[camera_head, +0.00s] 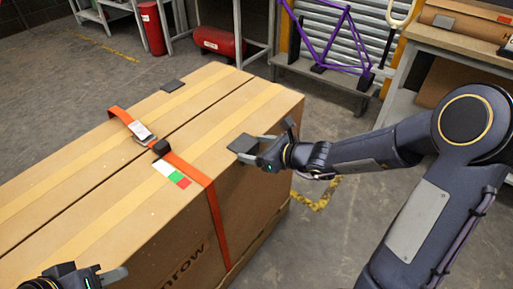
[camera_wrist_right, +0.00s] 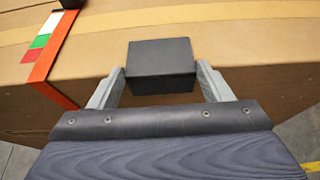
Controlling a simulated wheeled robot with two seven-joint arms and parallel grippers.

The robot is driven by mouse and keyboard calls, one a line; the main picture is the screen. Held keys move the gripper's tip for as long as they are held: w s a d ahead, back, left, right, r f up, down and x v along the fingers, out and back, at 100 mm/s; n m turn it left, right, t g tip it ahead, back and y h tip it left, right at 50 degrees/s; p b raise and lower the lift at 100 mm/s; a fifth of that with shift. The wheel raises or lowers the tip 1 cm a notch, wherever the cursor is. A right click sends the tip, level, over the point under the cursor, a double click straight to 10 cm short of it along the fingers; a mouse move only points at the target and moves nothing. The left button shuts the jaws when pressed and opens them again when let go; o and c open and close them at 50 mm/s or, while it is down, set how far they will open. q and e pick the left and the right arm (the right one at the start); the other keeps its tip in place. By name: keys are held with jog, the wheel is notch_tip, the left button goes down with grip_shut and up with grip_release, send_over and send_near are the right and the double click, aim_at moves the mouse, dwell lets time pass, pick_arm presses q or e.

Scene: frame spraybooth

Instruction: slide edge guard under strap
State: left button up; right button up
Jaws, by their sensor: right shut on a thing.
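A long cardboard box (camera_head: 110,190) has an orange strap (camera_head: 213,212) across its top and down its near side. The strap also shows at upper left in the right wrist view (camera_wrist_right: 52,53). My right gripper (camera_head: 246,148) is shut on a black edge guard (camera_head: 243,142), to the right of the strap and apart from it. In the right wrist view the guard (camera_wrist_right: 160,60) sits between both fingers at the box's top edge; I cannot tell whether it touches the box. My left gripper (camera_head: 100,275) is at the bottom left, partly cut off, its opening unclear.
A buckle (camera_head: 141,132) and a black block (camera_head: 161,147) sit along the strap, by a white-green-red label (camera_head: 172,173). A purple bike frame (camera_head: 335,40) and a workbench (camera_head: 455,42) stand behind.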

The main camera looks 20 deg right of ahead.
aim_at(224, 169)
jog(key=shift+s+a+b, duration=0.95)
jog(key=shift+a+b, duration=0.3)
jog(key=shift+b, duration=0.2)
jog(key=shift+s+a+b, duration=0.95)
jog(key=shift+a+b, duration=0.25)
jog(key=shift+b, duration=0.3)
jog(key=shift+s+a+b, duration=0.95)
jog(key=shift+a+b, duration=0.3)
jog(key=shift+b, duration=0.2)
pick_arm(q)
notch_tip(224, 169, down, 9)
pick_arm(e)
jog(key=shift+s+a, duration=0.2)
jog(key=shift+s, duration=0.1)
pick_arm(q)
jog(key=shift+s+f, duration=0.1)
pick_arm(e)
jog(key=o, duration=0.9)
jog(key=shift+c, duration=0.2)
jog(key=shift+d+r, duration=0.1)
